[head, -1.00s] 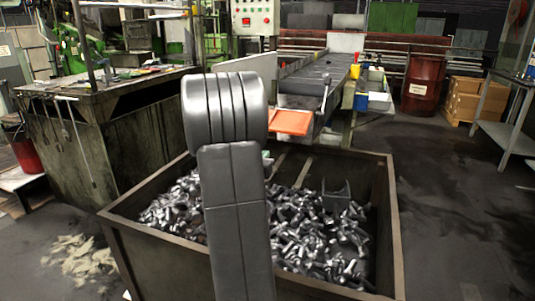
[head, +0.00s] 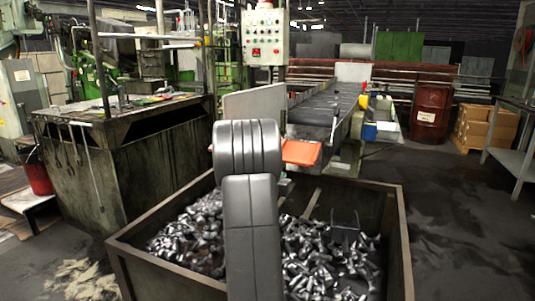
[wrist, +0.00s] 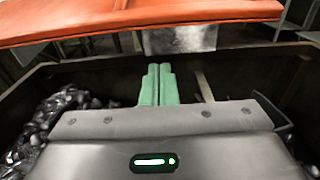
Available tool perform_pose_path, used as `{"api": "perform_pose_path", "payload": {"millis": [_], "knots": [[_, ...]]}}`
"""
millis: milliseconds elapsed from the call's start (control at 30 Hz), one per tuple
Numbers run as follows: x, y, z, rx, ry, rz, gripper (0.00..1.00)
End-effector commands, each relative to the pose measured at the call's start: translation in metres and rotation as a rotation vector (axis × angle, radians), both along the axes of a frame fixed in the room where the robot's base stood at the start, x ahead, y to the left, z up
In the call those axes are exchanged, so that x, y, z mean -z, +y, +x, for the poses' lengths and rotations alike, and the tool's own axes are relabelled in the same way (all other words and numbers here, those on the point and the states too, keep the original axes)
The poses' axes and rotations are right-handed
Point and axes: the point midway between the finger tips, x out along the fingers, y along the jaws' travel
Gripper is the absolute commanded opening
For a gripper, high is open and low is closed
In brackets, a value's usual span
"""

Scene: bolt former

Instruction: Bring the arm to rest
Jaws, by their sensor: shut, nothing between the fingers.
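My gripper shows in the wrist view, its two green fingers (wrist: 157,85) side by side and shut with nothing between them. It is over the bolt bin (head: 404,230), whose dark walls also show around it in the wrist view. In the head view my own grey arm stands in front of the bin and hides most of the gripper. An orange chute tray (head: 301,152) is just beyond the arm. In the wrist view the orange tray (wrist: 130,18) spans the top, past the fingertips and apart from them.
Silvery bolts (head: 320,255) lie heaped in the bin, with a grey wire-like holder (head: 345,233) among them. A dirty machine cabinet (head: 150,165) stands at left, a conveyor (head: 325,108) behind. A red barrel (head: 430,112) and boxes (head: 485,128) are at back right. The right floor is clear.

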Motion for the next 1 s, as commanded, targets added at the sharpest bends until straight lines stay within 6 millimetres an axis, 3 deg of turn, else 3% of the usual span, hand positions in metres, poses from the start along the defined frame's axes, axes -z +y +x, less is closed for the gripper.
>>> {"api": "perform_pose_path", "payload": {"millis": [100,400,1000], "knots": [[-0.012,-0.004,0.011,0.001,0.001,-0.001,0.0],[-0.032,0.002,0.004,0.0,0.0,-0.002,0.0],[-0.039,0.005,0.001,0.002,-0.002,-0.001,0.0]]}}
